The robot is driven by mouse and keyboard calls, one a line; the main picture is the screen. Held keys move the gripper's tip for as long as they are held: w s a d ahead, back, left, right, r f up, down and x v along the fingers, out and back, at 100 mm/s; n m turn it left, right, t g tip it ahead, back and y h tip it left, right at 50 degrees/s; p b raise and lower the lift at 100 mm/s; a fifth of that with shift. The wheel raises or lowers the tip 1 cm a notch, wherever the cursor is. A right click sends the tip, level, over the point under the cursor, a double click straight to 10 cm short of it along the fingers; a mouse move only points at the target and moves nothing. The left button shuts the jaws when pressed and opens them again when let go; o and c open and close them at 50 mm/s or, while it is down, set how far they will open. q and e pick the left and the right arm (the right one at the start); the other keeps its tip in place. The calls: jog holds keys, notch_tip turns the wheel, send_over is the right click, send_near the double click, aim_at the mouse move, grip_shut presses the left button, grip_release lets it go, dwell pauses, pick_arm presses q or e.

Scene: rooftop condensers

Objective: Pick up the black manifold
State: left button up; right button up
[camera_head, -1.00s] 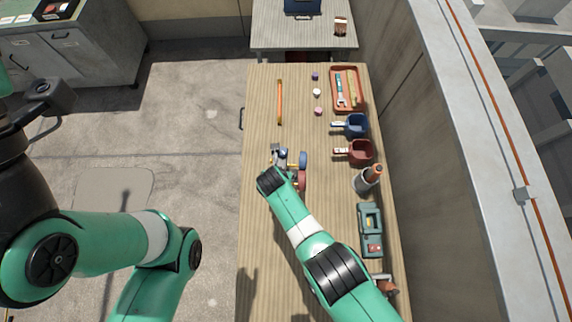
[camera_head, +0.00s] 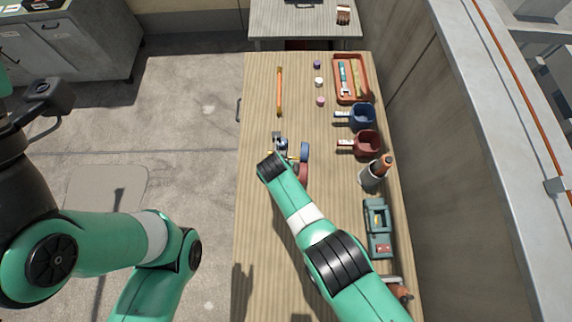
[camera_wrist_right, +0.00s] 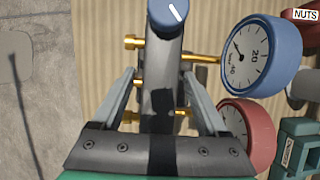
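The manifold is a bar-shaped body (camera_wrist_right: 164,60) with a blue knob on top, brass fittings, a blue gauge (camera_wrist_right: 262,58) and a red gauge (camera_wrist_right: 247,128). In the head view its blue gauge (camera_head: 304,152) shows on the wooden table, with the rest partly behind my right arm. My right gripper (camera_wrist_right: 160,82) is open in the right wrist view. Its two fingers stand on either side of the manifold's body, with a gap visible on the left side. In the head view my right forearm hides most of this gripper. My left arm shows, but its gripper is out of the frame.
On the table's right side stand a red tray (camera_head: 365,92) with tools, a blue bin (camera_head: 362,116), a red bin (camera_head: 368,144), a grey holder (camera_head: 371,176) and a green case (camera_head: 379,246). An orange bar (camera_head: 279,92) lies at the far left. A wall borders the right.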

grip_shut()
jog(key=shift+f, duration=0.1)
dwell(1.0)
